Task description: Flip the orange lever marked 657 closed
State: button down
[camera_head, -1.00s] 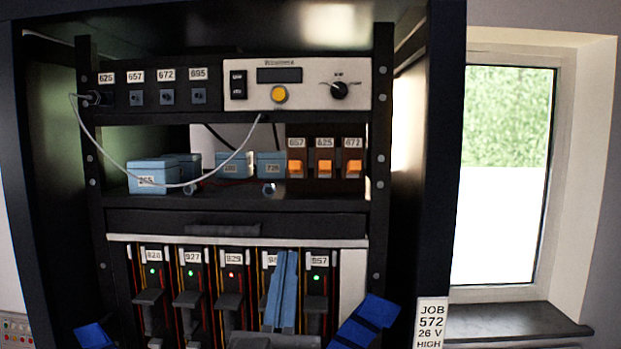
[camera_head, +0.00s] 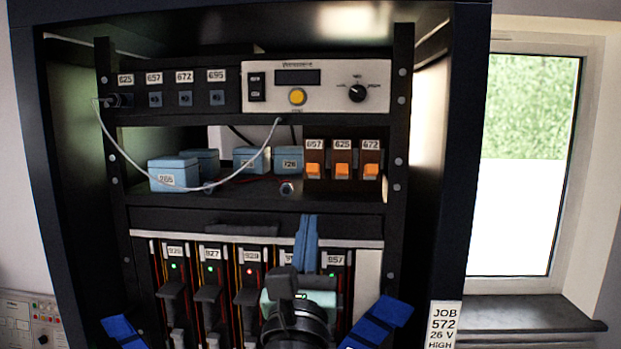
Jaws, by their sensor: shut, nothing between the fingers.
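The orange lever marked 657 (camera_head: 313,171) is the leftmost of three orange levers on the right of the middle shelf. Its white label is above it. Its orange tab sits low on the dark housing, like its neighbours; I cannot tell its exact tilt. My gripper (camera_head: 308,222) has two blue fingers pressed together, pointing upward with nothing between them. In the picture its tips are below the lever, in front of the lower shelf edge, apart from the lever. My dark wrist covers part of the lower modules.
Orange levers 625 (camera_head: 342,171) and 672 (camera_head: 371,171) stand close to the right. Blue boxes (camera_head: 174,175) and a loose grey cable (camera_head: 225,181) are to the left. A control panel (camera_head: 322,84) is above. The rack's right post (camera_head: 398,130) bounds the shelf.

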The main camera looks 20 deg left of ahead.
aim_at(311, 174)
jog(key=w+r+p, duration=0.2)
jog(key=r, duration=0.1)
jog(key=shift+w+a+r, duration=0.2)
jog(key=shift+w+a, duration=0.2)
jog(key=shift+w+r+p, duration=0.3)
jog(key=shift+r+p, duration=0.25)
jog(key=shift+r, duration=0.15)
jog(key=shift+a, duration=0.2)
